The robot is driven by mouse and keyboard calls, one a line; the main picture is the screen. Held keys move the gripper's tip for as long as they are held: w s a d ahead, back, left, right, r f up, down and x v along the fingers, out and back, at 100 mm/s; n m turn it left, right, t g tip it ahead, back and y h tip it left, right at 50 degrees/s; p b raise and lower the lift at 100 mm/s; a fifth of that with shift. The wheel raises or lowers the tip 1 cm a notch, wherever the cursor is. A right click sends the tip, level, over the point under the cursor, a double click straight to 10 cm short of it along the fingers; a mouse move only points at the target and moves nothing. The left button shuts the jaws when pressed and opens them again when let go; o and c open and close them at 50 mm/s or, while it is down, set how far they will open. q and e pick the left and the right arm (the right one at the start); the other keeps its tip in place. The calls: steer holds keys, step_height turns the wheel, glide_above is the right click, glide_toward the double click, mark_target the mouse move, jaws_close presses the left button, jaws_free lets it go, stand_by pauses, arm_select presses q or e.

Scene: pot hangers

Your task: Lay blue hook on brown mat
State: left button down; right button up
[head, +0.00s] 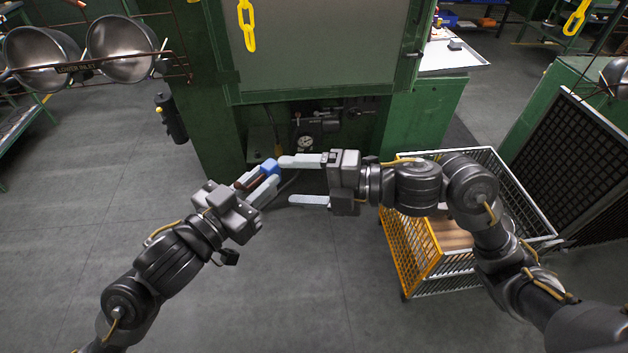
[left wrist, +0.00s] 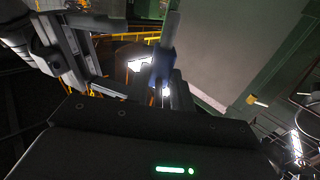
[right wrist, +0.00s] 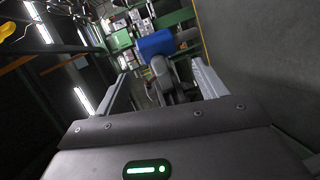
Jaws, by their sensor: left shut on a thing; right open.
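The blue hook (head: 270,167) is in my left gripper (head: 258,180), which is shut on it and holds it up in front of the green machine. Its blue part shows in the left wrist view (left wrist: 162,65) and in the right wrist view (right wrist: 157,44). My right gripper (head: 288,181) is open, with its fingers pointing left and the upper fingertip close beside the hook. I cannot tell whether they touch. A brown surface (head: 452,232) shows inside the wire cart, partly hidden by my right arm; I cannot tell whether it is the brown mat.
The wire cart (head: 412,243) with a yellow front stands at the right under my right arm. The green machine (head: 215,125) is straight ahead. Metal pots (head: 121,50) hang at the upper left, and yellow chains (head: 246,25) hang above. The floor at the left is clear.

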mark_target(255, 181)
arm_select(q)
steer(key=shift+a, duration=0.1)
arm_select(e)
steer(key=x, duration=0.8)
steer(key=shift+w+a, duration=0.1)
steer(key=shift+a, duration=0.2)
steer(key=shift+c, duration=0.2)
steer(key=c, duration=1)
arm_select(q)
steer(key=c, duration=1.1)
jaws_free()
steer(key=shift+c, duration=0.2)
